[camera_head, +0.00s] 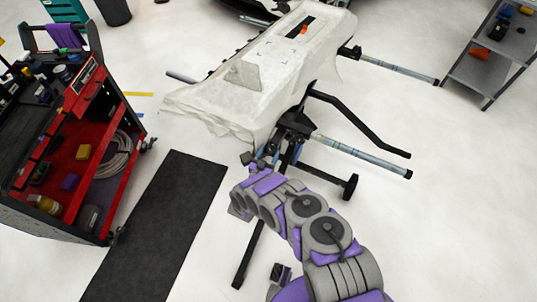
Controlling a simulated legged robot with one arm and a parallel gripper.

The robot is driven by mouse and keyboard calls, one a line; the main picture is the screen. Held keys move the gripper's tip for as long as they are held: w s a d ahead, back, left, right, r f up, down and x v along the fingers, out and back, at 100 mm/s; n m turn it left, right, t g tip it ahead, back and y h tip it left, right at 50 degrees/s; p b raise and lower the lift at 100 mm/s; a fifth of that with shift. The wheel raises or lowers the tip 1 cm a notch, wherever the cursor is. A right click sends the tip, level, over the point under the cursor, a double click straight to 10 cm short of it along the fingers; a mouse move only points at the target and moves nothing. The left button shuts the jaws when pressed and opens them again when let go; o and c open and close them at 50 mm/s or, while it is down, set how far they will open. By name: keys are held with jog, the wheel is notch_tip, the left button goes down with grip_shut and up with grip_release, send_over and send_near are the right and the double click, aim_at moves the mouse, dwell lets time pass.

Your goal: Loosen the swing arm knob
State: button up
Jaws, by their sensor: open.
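The work stand (292,122) stands in the upper middle, with black clamps and grey bars on its right side. A long black swing arm (365,125) reaches out to the lower right. A cluster of dark fittings lies at the stand's near end; the swing arm knob cannot be told apart there. My grey and purple arm comes up from the lower right. My gripper (257,161) is small in view, close below and left of these fittings. It is open, and I see nothing held in it. Whether it touches the stand is unclear.
A pale draped sheet (200,103) covers a panel on the stand. A red and black tool cart (95,95) stands at left beside a black floor mat (160,230). A grey shelf (495,60) is at upper right. The floor at right is clear.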

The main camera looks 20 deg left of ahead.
jog(key=shift+c, duration=0.3)
jog(key=c, duration=0.7)
jog(key=n, duration=0.4)
jog(key=shift+n+p, duration=0.35)
jog(key=shift+n, duration=0.05)
jog(key=o, duration=0.8)
jog(key=shift+c, duration=0.2)
jog(key=s+p, duration=0.1)
jog(key=s, duration=1.6)
jog(key=shift+s+a+r, duration=0.25)
jog(key=shift+a, duration=0.05)
